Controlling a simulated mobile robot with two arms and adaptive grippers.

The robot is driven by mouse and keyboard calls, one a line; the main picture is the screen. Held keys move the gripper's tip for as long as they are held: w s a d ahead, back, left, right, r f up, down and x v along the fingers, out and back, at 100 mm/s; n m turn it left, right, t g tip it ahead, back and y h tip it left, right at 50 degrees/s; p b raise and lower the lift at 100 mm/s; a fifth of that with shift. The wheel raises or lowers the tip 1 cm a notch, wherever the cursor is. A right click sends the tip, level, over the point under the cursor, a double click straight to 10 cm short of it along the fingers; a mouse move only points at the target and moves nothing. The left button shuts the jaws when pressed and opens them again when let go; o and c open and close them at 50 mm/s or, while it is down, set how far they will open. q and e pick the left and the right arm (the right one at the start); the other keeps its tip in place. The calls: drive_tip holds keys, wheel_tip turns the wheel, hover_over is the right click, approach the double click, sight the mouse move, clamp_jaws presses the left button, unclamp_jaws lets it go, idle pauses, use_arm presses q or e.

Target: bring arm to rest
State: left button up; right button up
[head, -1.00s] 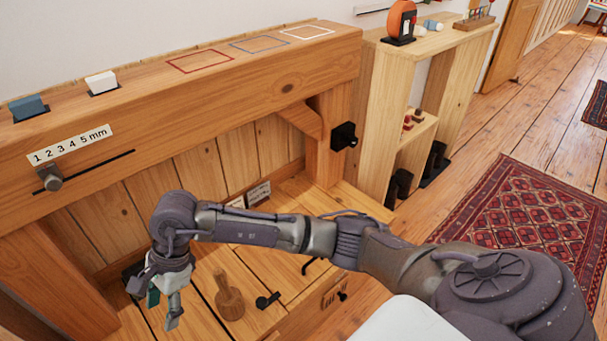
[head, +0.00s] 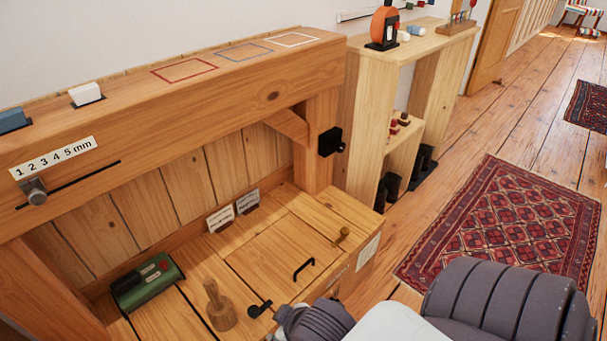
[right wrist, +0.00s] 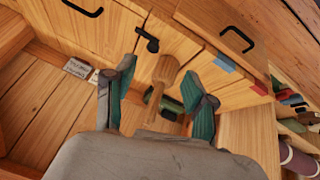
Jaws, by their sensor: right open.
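My right gripper (right wrist: 160,72) shows in the right wrist view with its two green-lined fingers spread apart. Nothing is held between them. A wooden mallet (right wrist: 163,76) appears beyond the gap between the fingers, apart from them as far as I can tell. The same mallet (head: 220,308) stands upright on the bench in the head view. My right arm (head: 505,300) is folded in at the bottom right of the head view, and its gripper is outside that view. My left gripper is in neither view.
A green box (head: 148,285) sits on the wooden bench (head: 165,318), left of the mallet. A black handle (head: 303,268) and a small black latch (head: 259,309) are nearby. A shelf unit (head: 372,85) stands right of the bench. A red rug (head: 505,222) lies on open floor.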

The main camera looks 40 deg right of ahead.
drive_tip(key=s+f+g, duration=0.1)
drive_tip(key=s+g, duration=0.1)
drive_tip(key=s, duration=0.4)
drive_tip(key=shift+a+f+m+g+y, duration=0.2)
drive_tip(key=shift+f+m+g+y, duration=0.1)
drive_tip(key=shift+f+m+y, duration=0.1)
